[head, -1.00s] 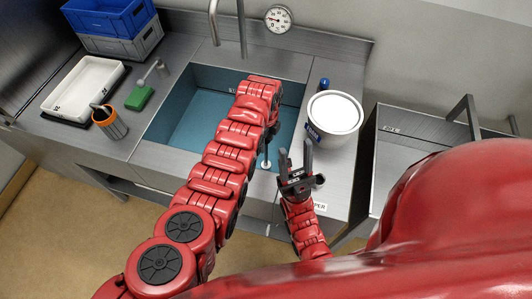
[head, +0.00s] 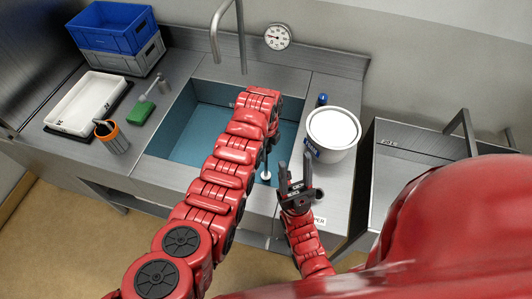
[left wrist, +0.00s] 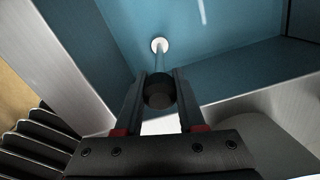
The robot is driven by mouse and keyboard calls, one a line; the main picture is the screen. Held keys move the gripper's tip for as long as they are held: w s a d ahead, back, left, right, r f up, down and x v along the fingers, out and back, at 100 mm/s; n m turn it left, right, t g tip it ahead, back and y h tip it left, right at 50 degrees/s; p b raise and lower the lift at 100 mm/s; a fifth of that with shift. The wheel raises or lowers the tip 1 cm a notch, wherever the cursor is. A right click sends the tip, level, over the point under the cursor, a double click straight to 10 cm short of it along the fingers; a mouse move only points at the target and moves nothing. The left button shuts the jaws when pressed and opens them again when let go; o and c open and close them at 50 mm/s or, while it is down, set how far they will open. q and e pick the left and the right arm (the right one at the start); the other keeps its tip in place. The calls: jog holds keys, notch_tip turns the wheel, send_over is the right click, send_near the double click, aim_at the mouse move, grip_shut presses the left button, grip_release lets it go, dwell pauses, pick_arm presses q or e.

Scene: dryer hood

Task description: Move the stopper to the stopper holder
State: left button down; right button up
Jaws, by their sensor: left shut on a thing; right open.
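The stopper is a thin rod with a dark knob on top and a white disc (head: 265,176) at its lower end. In the left wrist view its knob (left wrist: 158,92) sits between the fingers of my left gripper (left wrist: 160,78), which is shut on it. The disc shows against the blue sink basin (head: 197,131), near its front right in the head view. My left arm hides most of that gripper there. My right gripper (head: 295,172) is open and empty, right of the stopper. A label ending in "PER" (head: 319,221) shows behind it; I cannot clearly make out the holder.
A white-topped pot (head: 333,130) and a blue item (head: 322,99) stand right of the sink. The tap (head: 240,35) rises behind the basin.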

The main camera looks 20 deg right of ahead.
pick_arm(q)
notch_tip(320, 180, up, 8)
jog(key=shift+f+p, duration=0.1)
jog(key=shift+p, duration=0.9)
jog(key=shift+r, duration=2.8)
jog(key=shift+r+p, duration=0.1)
jog(key=shift+p, duration=0.3)
